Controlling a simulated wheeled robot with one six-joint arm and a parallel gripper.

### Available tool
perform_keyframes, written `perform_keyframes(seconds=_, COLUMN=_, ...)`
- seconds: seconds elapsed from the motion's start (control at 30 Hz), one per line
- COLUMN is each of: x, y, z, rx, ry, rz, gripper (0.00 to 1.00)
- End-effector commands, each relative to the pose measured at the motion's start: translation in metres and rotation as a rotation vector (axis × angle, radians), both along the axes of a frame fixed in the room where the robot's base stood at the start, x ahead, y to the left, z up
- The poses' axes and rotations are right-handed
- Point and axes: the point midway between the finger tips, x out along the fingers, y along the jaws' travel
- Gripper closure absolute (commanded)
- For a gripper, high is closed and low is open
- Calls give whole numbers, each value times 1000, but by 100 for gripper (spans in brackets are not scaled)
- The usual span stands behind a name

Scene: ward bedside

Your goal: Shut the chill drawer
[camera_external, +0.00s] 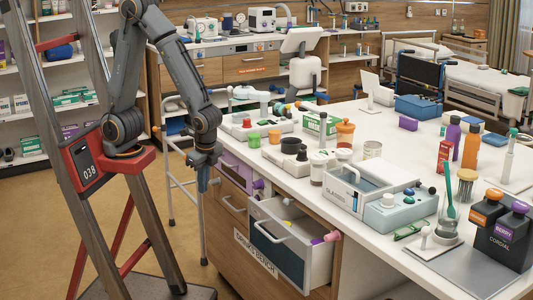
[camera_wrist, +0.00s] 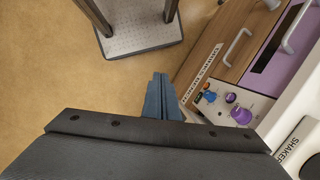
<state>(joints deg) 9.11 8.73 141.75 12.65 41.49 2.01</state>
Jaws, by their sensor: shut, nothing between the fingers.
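A drawer (camera_external: 283,252) with a grey front and a pale bar handle stands pulled out from the bench, with small coloured items inside. No chill label is legible on it.
The white bench top (camera_external: 345,120) carries many jars, bottles and boxes. A purple-fronted drawer (camera_external: 237,170) sits left of the open one. Bare floor (camera_wrist: 70,90) lies left of my fingers.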

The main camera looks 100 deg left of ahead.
Motion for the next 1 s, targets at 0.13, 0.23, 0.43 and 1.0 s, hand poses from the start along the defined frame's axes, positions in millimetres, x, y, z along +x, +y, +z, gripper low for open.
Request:
perform_keyframes(seconds=0.13, x=16, y=-8, z=-50, rx=195, ry=196, rz=-375, gripper=100)
perform_keyframes(seconds=0.23, x=37, y=-13, z=-71, rx=354, ry=301, rz=-608, gripper=100)
perform_keyframes(seconds=0.43, x=99, y=-50, z=-104, rx=732, ry=440, rz=-1037, gripper=100)
perform_keyframes(seconds=1.0, x=179, y=-221, z=-146, rx=1491, ry=398, rz=-1560, gripper=100)
